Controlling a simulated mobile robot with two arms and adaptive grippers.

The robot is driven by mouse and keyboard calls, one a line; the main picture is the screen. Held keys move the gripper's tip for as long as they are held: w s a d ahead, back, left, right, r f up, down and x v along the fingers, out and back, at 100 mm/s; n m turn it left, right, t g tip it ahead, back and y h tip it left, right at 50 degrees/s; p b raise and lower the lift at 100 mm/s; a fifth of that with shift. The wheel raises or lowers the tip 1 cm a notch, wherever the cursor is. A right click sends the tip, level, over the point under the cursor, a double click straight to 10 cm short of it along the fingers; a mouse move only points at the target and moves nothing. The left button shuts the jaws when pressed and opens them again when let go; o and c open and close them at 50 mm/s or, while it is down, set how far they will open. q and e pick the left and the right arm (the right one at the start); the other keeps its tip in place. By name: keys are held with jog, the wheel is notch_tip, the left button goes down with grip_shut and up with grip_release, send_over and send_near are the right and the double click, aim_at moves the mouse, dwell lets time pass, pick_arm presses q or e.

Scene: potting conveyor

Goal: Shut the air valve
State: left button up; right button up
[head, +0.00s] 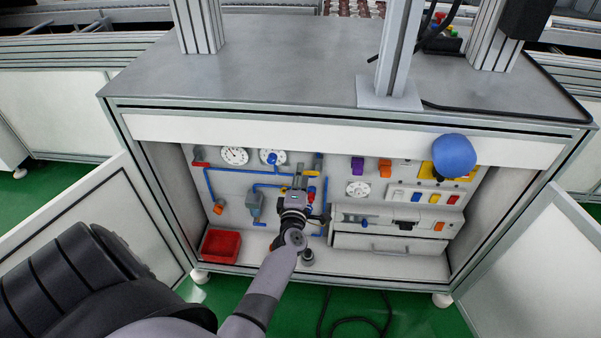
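The open cabinet holds a back panel with blue air lines (209,184). Several fittings with coloured handles sit on them: a red one (201,164) at the upper left, an orange one (219,207) below it, and yellow and red parts close to my gripper. I cannot tell which of these is the air valve. My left gripper (299,182) reaches into the cabinet, in front of the panel's middle. It hides part of the lines there. Its fingers are too small and overlapped to show whether they are open or touch a handle. My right gripper is out of view.
A red bin (221,246) stands on the cabinet floor at left, and a drawer unit (378,243) at right. A blue rounded object (454,154) overlaps the top right edge. Both doors stand open.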

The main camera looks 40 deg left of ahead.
pick_arm(q)
jog(key=v, duration=0.5)
jog(key=shift+s+d, duration=0.15)
jog(key=shift+s, duration=0.2)
jog(key=shift+r, duration=0.1)
